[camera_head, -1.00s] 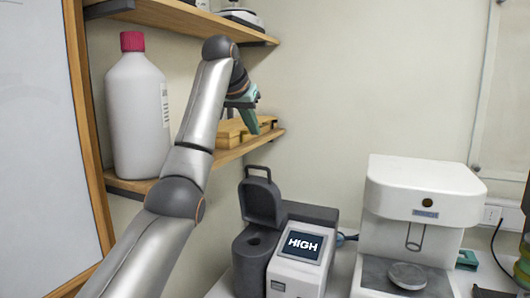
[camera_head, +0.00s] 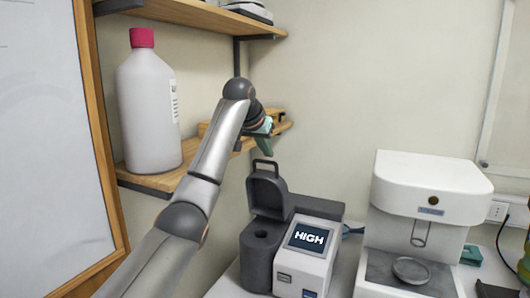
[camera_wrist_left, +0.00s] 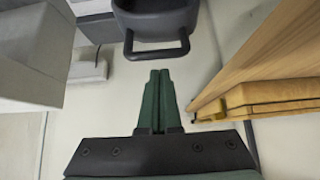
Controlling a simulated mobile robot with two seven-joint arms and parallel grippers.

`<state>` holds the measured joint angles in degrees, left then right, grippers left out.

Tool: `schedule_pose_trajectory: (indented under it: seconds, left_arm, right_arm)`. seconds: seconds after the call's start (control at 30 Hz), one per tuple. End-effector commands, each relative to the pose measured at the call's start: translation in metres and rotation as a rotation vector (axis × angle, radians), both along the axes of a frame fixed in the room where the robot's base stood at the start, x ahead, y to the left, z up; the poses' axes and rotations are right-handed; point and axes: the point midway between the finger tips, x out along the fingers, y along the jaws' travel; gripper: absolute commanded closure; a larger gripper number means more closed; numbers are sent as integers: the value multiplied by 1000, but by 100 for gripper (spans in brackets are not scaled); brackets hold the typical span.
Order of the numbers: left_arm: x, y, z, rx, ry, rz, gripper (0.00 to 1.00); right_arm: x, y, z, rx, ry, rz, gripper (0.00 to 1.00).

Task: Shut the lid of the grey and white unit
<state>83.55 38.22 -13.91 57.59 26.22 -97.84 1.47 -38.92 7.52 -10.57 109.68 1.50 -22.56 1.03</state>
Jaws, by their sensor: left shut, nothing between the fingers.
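The grey and white unit (camera_head: 307,252) stands on the white bench, with a lit screen reading HIGH. Its dark grey lid (camera_head: 268,190) stands raised, with a loop handle on top, and the round well below it is uncovered. My left gripper (camera_head: 266,148) is above the lid and near its handle, fingers pointing down. In the left wrist view the green fingers (camera_wrist_left: 158,75) are together and empty, just short of the lid's handle (camera_wrist_left: 157,52). I cannot tell whether they touch it. My right gripper is not in view.
Wooden shelves carry a large white bottle with a red cap (camera_head: 148,105) and a wooden item (camera_wrist_left: 265,98) close beside my left gripper. A white machine (camera_head: 430,190) with a small dish stands right of the unit. A whiteboard (camera_head: 45,140) is at the left.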

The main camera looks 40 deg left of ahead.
Motion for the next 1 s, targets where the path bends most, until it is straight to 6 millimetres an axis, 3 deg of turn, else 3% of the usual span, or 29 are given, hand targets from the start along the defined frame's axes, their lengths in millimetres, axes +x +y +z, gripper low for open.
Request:
schedule_pose_trajectory:
  seconds: [0.67, 1.0]
  left_arm:
    - [-11, -3, -4, 1, -2, 1, 100]
    - [-11, -4, -8, 28, -86, 1, 100]
  right_arm:
    - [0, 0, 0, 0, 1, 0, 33]
    - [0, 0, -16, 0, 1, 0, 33]
